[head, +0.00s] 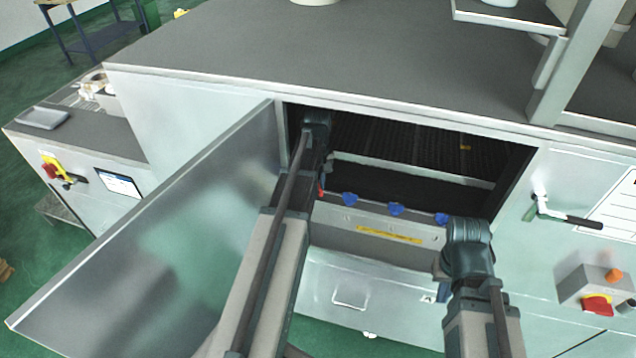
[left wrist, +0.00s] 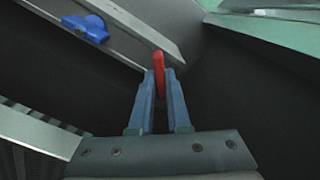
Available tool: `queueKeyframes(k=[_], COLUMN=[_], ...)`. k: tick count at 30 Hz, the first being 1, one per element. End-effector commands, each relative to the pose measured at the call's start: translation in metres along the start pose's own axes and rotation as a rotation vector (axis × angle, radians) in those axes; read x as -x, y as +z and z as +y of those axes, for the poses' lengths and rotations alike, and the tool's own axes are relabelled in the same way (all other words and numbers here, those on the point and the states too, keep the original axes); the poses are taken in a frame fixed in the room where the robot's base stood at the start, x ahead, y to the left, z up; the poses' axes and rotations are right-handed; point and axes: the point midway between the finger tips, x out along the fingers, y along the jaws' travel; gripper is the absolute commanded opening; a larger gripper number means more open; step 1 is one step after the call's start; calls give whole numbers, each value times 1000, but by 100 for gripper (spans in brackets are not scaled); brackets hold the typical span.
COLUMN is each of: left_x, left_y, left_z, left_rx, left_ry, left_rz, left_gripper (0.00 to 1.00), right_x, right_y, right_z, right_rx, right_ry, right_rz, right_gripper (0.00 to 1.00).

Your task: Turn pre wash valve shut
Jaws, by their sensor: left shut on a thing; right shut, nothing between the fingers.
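A red valve handle (left wrist: 158,68) stands between the fingers of my left gripper (left wrist: 157,92), which is shut on it. In the head view the left arm reaches through the open hatch, and a bit of the red handle (head: 321,189) shows beside its wrist; the fingers there are mostly hidden. Blue valve handles (head: 396,209) sit in a row to its right along a metal ledge; one blue handle (left wrist: 90,27) shows in the left wrist view, apart from the fingers. My right gripper (head: 443,292) is shut and empty, low in front of the cabinet, partly hidden by its wrist.
The hatch door (head: 170,235) stands open on the left, close to my left arm. A yellow label (head: 390,234) is below the valve row.

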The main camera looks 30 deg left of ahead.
Motion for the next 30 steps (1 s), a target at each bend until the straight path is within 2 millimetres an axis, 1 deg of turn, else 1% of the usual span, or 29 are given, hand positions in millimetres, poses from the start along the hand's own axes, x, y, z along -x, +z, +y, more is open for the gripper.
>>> queueKeyframes(k=[6,15,21,30], left_x=[0,0,0,0], left_y=[0,0,0,0], left_z=[0,0,0,0], left_rx=[-204,-453,-573,-669], left_ry=[0,0,0,0], left_rz=[0,0,0,0], left_gripper=[0,0,0,0], right_x=[0,0,0,0], right_y=[0,0,0,0], right_z=[0,0,0,0], right_rx=[0,0,0,0], right_ry=[0,0,0,0], right_rz=[0,0,0,0], right_gripper=[0,0,0,0])
